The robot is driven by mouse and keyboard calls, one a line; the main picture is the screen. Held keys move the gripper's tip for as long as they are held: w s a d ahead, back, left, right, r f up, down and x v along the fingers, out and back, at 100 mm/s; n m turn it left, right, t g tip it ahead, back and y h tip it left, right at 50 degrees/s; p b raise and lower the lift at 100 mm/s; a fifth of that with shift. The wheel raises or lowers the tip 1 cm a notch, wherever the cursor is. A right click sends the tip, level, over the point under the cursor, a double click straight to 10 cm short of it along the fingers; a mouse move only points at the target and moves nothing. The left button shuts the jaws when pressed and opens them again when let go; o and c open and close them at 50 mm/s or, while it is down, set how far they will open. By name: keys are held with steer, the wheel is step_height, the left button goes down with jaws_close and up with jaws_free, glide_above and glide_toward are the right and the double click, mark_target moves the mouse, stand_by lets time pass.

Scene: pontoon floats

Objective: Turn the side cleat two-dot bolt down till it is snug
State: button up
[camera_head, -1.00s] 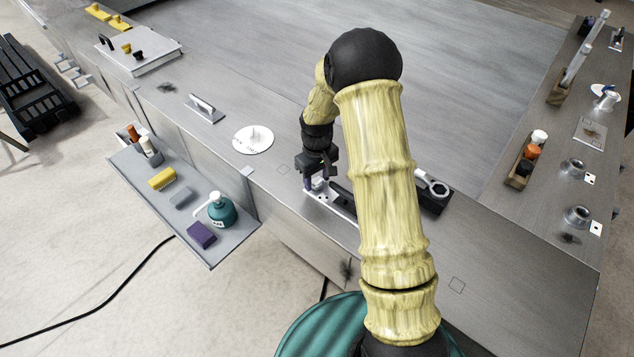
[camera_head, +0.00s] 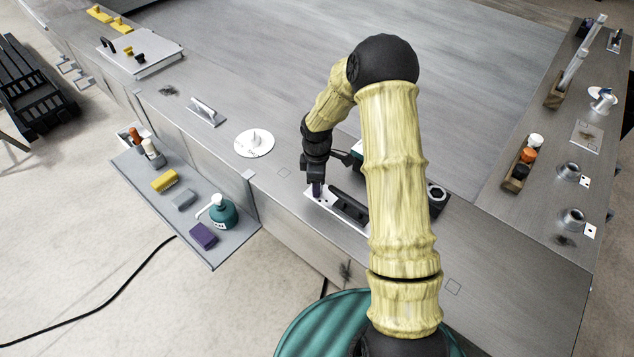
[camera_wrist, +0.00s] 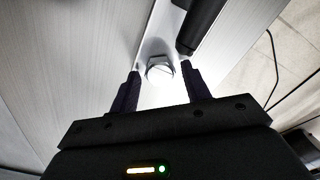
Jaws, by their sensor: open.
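The side cleat is a dark bar (camera_head: 349,206) on a white plate (camera_head: 322,204) on the deck edge in the head view. In the wrist view a bolt with a pale hex head (camera_wrist: 160,68) stands on the white plate (camera_wrist: 158,95), close to the dark cleat bar (camera_wrist: 203,22). My gripper (camera_wrist: 161,80) is open, with one finger on each side of the bolt head and a gap on both sides. In the head view my gripper (camera_head: 316,188) points down over the plate's left end and hides the bolt. I cannot make out dots in either view.
A white disc with a raised middle (camera_head: 254,143) lies left of my gripper. A side shelf (camera_head: 222,250) holds a teal pump bottle (camera_head: 223,212) and sponges. A black block with a ring (camera_head: 437,196) is right of my arm.

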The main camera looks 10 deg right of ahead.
steer(key=n+p, duration=0.1)
steer(key=n, duration=0.3)
steer(key=shift+r+p, duration=0.15)
steer(key=shift+p, duration=0.25)
steer(key=shift+n, duration=0.4)
